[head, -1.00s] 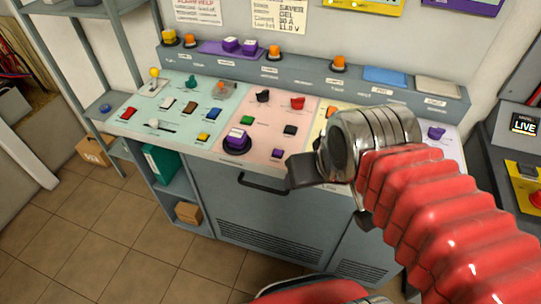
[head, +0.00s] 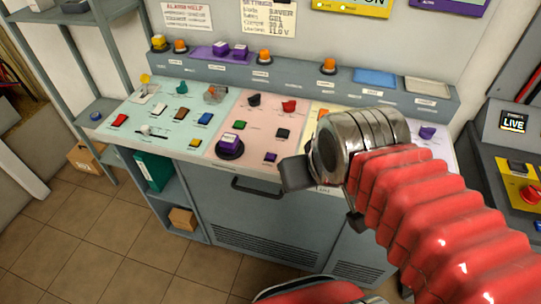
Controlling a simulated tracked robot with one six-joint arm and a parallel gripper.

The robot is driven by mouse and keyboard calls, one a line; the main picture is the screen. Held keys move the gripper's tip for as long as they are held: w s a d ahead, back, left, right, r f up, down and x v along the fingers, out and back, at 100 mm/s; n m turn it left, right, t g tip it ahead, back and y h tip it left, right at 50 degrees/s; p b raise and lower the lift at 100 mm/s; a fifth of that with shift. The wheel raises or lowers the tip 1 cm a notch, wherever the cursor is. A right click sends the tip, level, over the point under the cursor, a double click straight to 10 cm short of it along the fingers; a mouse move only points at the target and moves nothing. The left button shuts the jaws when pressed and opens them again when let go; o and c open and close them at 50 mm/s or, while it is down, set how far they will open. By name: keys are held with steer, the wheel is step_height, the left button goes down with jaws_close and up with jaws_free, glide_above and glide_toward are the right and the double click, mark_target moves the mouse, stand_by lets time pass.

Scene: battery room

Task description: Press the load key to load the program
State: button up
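A control desk with a pale panel (head: 190,95) in blue, pink and yellow sections carries many coloured keys. A large purple button on a black round base (head: 230,147) is in the pink section. Green (head: 239,126), black (head: 283,134) and small purple (head: 270,157) keys sit beside it. The key labels are too small to read, so I cannot tell which is the load key. My gripper (head: 297,172) appears in front of the desk's front edge, its dark finger pointing left. My wrist hides much of the yellow section. I cannot see whether the fingers are apart.
A raised back ledge (head: 300,79) holds orange lamps and blue and grey trays. A handle (head: 257,187) projects from the cabinet front. Shelves with a teal binder (head: 153,171) stand at left. A console with a LIVE screen (head: 513,121) stands at right.

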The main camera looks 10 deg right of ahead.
jaws_close()
stand_by(1.2)
